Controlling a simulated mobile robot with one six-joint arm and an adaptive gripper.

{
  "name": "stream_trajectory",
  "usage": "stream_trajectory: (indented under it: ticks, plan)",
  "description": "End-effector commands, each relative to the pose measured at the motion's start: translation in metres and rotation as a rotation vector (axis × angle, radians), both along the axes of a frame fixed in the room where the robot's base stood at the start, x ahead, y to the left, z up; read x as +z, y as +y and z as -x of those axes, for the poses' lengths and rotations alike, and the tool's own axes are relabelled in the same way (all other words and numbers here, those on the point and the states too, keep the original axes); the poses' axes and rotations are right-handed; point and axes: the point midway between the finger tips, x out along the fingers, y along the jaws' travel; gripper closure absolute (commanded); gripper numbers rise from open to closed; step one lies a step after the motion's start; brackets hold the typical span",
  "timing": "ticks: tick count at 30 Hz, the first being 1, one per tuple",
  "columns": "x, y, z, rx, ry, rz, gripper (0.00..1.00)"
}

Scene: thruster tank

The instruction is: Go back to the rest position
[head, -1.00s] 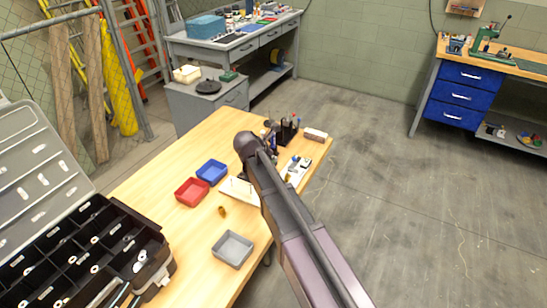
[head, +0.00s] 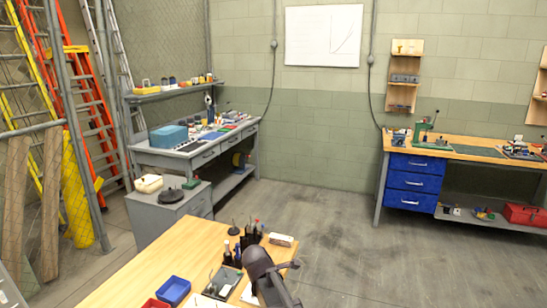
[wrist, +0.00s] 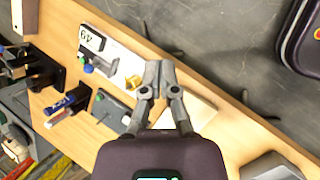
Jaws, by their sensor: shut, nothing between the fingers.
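My gripper (wrist: 158,88) shows in the wrist view, shut and empty, with its fingers together above the wooden table. In the head view only part of my dark arm shows at the bottom, over the right end of the wooden table (head: 190,250); the gripper itself cannot be made out there.
A blue tray (head: 173,290) and a red tray (head: 156,303) lie on the table, with a pen holder (head: 250,238) near its far end. A grey workbench (head: 190,155) and a bench with blue drawers (head: 415,172) stand at the back. The concrete floor between is clear.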

Motion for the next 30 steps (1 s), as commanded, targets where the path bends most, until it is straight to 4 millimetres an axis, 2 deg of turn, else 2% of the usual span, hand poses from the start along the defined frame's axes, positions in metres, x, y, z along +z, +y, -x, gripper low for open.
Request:
stream_trajectory:
  ticks: [1,6,16,24,30]
  plan:
    - [0.002,-0.016,0.011,-0.087,-0.004,-0.041,1.00]
    - [0.001,-0.055,0.037,-0.389,-0.017,-0.175,1.00]
    - [0.003,-0.116,0.094,-0.989,-0.030,-0.390,1.00]
    - [0.008,-0.150,0.140,-1.451,-0.027,-0.508,1.00]
    - [0.010,-0.160,0.157,-1.643,-0.023,-0.545,1.00]
